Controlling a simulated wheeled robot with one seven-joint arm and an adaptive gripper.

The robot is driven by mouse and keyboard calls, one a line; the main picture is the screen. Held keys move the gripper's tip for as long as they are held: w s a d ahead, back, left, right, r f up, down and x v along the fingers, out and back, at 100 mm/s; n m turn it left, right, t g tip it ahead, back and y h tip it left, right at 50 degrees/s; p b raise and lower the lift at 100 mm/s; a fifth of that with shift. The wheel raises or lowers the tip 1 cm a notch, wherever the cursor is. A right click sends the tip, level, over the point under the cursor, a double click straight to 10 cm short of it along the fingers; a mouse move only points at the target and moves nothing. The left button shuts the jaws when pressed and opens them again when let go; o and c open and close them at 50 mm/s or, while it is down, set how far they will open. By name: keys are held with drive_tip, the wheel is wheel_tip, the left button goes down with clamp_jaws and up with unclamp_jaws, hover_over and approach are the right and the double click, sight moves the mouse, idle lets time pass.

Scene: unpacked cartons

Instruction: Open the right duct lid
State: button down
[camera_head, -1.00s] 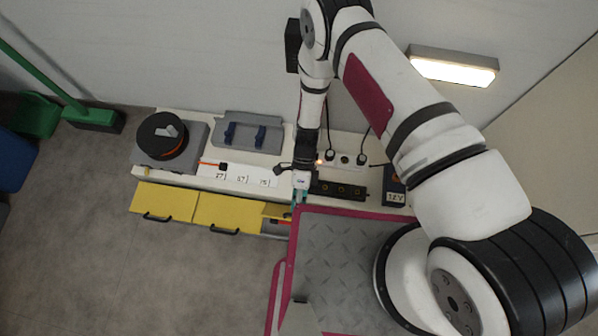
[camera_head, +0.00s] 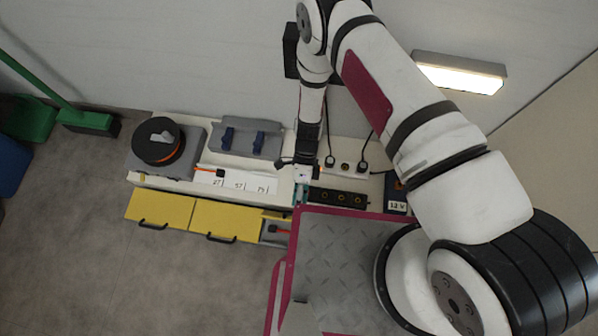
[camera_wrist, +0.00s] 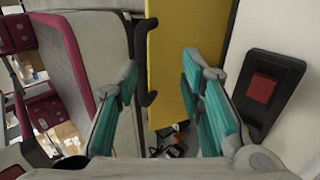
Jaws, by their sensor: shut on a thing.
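The right duct lid is a yellow panel with a black handle. In the head view it shows as a thin yellow strip (camera_head: 276,214), tilted up steeply beside the flat yellow lids. Below it the duct (camera_head: 274,232) is uncovered, with a red and dark item inside. In the wrist view the lid (camera_wrist: 168,65) stands between the teal fingers, its black handle (camera_wrist: 148,55) near the left finger. My gripper (camera_head: 299,193) is at the bench front edge by the lid, and in the wrist view (camera_wrist: 160,72) it is shut on the lid. The exact contact is not clear.
Two flat yellow lids (camera_head: 162,208) (camera_head: 229,219) lie to the left. On the bench (camera_head: 180,182) are a cable reel (camera_head: 158,142), a grey rack (camera_head: 236,148), a black strip (camera_head: 338,197) and a 12 V box (camera_head: 396,193). A red switch (camera_wrist: 263,88) sits close right in the wrist view.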

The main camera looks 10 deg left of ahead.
drive_tip(key=shift+w+d+f, duration=0.2)
drive_tip(key=shift+w+f, duration=0.35)
drive_tip(key=shift+f, duration=0.05)
idle(0.3)
drive_tip(key=c, duration=1.7)
unclamp_jaws()
drive_tip(key=shift+r, duration=0.1)
